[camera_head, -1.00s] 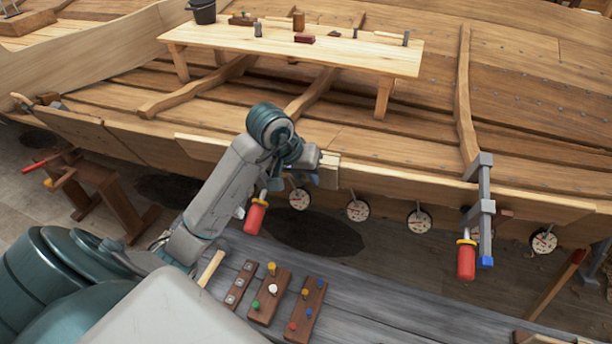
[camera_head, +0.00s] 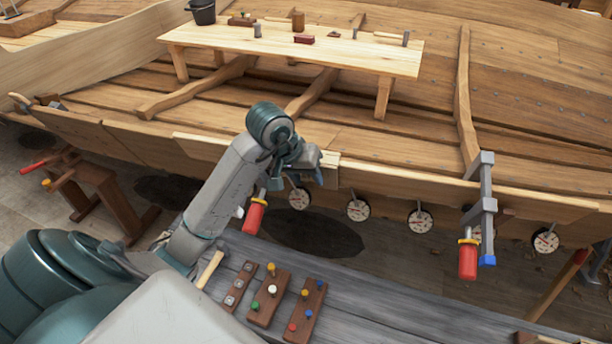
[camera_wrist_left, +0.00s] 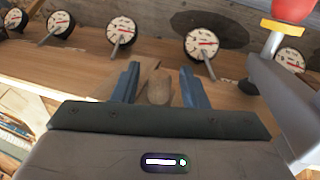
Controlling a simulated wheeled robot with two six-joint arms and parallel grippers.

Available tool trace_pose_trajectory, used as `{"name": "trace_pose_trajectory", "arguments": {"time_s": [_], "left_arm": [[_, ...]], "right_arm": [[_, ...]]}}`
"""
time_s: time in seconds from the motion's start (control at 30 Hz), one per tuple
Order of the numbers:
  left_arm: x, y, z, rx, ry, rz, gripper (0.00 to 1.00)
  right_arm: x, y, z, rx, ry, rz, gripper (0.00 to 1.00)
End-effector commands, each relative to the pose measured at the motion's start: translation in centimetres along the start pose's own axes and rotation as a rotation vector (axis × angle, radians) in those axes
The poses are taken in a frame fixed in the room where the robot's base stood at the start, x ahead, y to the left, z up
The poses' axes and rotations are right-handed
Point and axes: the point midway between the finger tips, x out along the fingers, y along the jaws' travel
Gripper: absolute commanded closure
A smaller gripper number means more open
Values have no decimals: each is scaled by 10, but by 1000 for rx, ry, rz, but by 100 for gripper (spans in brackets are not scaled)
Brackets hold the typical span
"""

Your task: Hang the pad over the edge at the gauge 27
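My left gripper (camera_head: 318,176) is at the plank edge (camera_head: 385,180) of the hull, above the gauges. In the left wrist view its two blue fingers (camera_wrist_left: 160,86) stand apart. A small beige-brown thing (camera_wrist_left: 158,88), perhaps the pad, shows between them, with gaps on both sides. In the head view the gripper hides this spot. Several round white gauges with red needles hang below the edge, one (camera_head: 300,198) just below the gripper and another (camera_head: 358,210) to its right. Their numbers are too small to read. My right gripper is not in view.
A clamp with a red handle (camera_head: 255,215) sits beside my left gripper; another clamp (camera_head: 486,210) grips the edge farther right. A grey bench (camera_head: 375,305) in front carries peg blocks (camera_head: 270,297) and a hammer (camera_head: 210,268). A wooden table (camera_head: 340,55) with tools stands inside the hull.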

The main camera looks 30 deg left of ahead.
Motion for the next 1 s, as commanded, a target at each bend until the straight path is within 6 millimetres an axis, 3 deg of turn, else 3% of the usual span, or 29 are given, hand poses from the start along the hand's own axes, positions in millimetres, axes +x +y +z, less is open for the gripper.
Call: {"name": "trace_pose_trajectory", "arguments": {"time_s": [0.37, 0.67, 0.8, 1.0], "left_arm": [[-1, 0, 0, 0, 1, 0, 56], [-54, -1, -1, 4, 8, -3, 56], [-85, 0, -2, 2, 3, -3, 56], [-105, 0, -1, 2, 2, -1, 56]], "right_arm": [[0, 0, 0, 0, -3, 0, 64], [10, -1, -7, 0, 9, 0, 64], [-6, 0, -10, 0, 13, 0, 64], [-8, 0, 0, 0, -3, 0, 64]]}}
